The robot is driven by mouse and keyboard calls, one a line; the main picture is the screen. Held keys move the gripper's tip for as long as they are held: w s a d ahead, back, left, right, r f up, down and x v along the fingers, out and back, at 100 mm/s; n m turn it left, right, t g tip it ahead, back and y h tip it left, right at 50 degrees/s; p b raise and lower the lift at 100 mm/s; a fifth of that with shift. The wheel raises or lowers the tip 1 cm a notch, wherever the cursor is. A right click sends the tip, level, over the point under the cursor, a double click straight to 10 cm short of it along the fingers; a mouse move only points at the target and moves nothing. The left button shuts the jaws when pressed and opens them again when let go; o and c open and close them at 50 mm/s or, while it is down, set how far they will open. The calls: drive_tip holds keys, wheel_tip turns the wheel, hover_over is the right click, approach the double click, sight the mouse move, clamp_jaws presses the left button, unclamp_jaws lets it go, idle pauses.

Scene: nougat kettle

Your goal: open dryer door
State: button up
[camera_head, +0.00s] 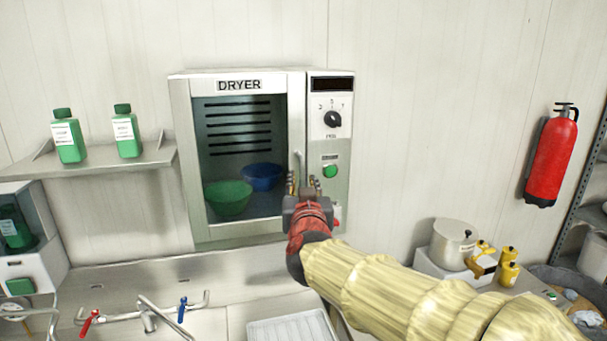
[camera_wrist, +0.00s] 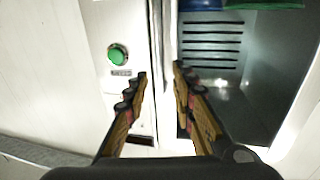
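The dryer (camera_head: 239,85) is mounted on the wall, and its glass door (camera_head: 184,150) looks shut. A thin vertical door handle (camera_head: 299,162) runs along the door's right edge. My gripper (camera_head: 303,181) is at the handle's lower part, and its wrist hides the handle's bottom end. In the wrist view my gripper (camera_wrist: 161,70) is open, with its two fingers apart. The pale handle bar (camera_wrist: 156,45) shows in line with the gap between them. I cannot tell whether either finger touches it.
A control panel with a green button (camera_head: 330,171) and a dial (camera_head: 333,119) is right of the door. Green (camera_head: 228,197) and blue (camera_head: 262,177) bowls sit inside. Sink taps (camera_head: 148,318) are below, a shelf (camera_head: 105,160) with bottles left, and a pot (camera_head: 453,244) right.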

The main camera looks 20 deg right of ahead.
sight(301, 175)
drive_tip(key=w, duration=0.2)
drive_tip(key=w+d, duration=0.1)
drive_tip(key=w, duration=0.2)
drive_tip(key=shift+w+d, duration=0.1)
drive_tip(key=shift+w, duration=0.25)
drive_tip(key=shift+c, duration=1.2)
drive_tip(key=c, duration=0.4)
clamp_jaws()
